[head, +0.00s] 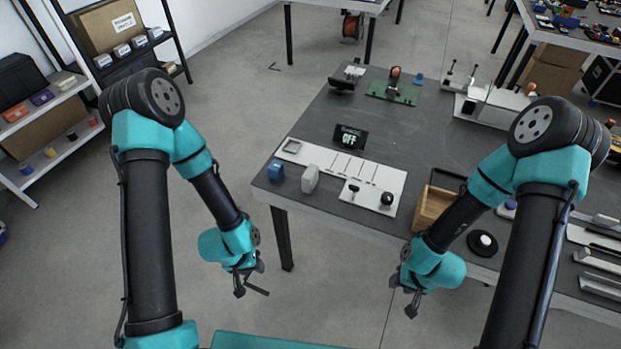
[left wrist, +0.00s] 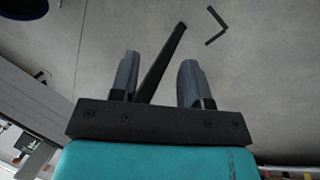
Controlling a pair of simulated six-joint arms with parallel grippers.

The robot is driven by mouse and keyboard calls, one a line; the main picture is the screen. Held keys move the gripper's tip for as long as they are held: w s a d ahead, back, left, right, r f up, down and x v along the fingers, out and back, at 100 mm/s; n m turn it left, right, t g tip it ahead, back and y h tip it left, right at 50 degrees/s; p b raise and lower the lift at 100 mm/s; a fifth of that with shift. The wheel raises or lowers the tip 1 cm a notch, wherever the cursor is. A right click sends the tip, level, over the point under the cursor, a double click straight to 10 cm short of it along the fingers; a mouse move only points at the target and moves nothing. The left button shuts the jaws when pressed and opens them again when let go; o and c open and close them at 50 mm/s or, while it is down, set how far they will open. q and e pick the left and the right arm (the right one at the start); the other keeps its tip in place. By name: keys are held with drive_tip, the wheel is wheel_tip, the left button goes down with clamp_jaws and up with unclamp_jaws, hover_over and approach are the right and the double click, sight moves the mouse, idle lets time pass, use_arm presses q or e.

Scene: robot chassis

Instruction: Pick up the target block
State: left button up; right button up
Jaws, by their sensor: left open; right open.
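A small blue block (head: 275,170) stands on the near left corner of the dark table (head: 320,115). A light grey block with rounded edges (head: 310,179) stands just right of it. I cannot tell which one is the target block. My left gripper (head: 250,285) hangs in front of the table's near left corner, apart from both blocks. My right gripper (head: 402,298) is open and empty in front of the table's near edge.
A wooden box (head: 432,208) and a round black item (head: 482,243) sit to the right. The table's middle is mostly clear.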

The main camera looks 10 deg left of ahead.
use_arm(q)
drive_tip(key=o, duration=1.1)
drive_tip(key=shift+w, duration=0.15)
